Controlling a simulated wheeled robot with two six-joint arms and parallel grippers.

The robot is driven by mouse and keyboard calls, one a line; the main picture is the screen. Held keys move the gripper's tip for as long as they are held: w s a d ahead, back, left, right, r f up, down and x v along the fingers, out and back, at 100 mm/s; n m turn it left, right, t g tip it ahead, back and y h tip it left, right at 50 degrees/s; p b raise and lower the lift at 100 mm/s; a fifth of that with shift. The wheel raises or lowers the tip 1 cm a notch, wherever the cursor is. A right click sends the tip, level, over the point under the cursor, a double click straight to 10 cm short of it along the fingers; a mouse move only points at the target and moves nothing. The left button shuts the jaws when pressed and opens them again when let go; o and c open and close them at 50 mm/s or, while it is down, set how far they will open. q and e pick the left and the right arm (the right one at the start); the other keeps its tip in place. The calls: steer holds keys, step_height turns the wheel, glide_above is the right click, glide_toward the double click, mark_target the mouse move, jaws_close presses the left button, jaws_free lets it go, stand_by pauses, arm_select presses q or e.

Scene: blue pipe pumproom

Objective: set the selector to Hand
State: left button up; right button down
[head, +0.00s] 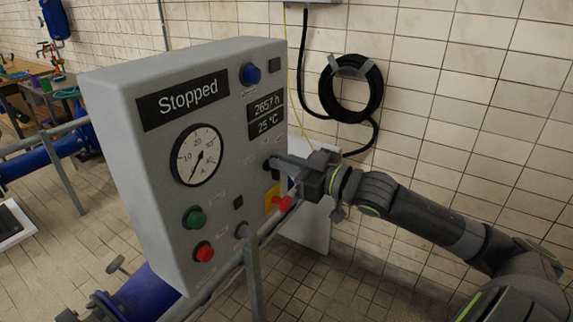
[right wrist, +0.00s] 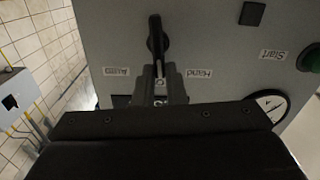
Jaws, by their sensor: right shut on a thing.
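The selector is a black knob on the grey control panel (head: 135,115); it shows at the end of my fingers (head: 267,165). In the right wrist view, which is upside down, its long black handle (right wrist: 156,38) stands nearly upright in the picture, in line with the 0 mark. The Auto label (right wrist: 116,71) is to its left and the Hand label (right wrist: 199,73) to its right. My right gripper (right wrist: 163,82) is shut on the selector's handle, the fingers hiding its lower end. The panel display (head: 186,99) reads Stopped. My left gripper is not in view.
A red rotary handle on a yellow plate (head: 272,196) sits just below my right gripper. Green (head: 195,217) and red (head: 203,252) push buttons are lower left. A black hose coil (head: 352,90) hangs on the tiled wall.

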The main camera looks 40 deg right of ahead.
steer(key=n+b, duration=0.2)
steer(key=n, duration=0.2)
steer(key=shift+s+a+f+b, duration=0.15)
steer(key=shift+a+f+b, duration=0.15)
steer(key=shift+a+b, duration=0.1)
steer(key=shift+s+a+n+b, duration=0.1)
steer(key=shift+a+n+b, duration=0.1)
steer(key=shift+n+b, duration=1.1)
steer(key=shift+n, duration=0.4)
steer(key=c, duration=1.5)
jaws_free()
steer(key=shift+w+a+f, duration=0.1)
steer(key=shift+w, duration=0.1)
steer(key=shift+s, duration=0.15)
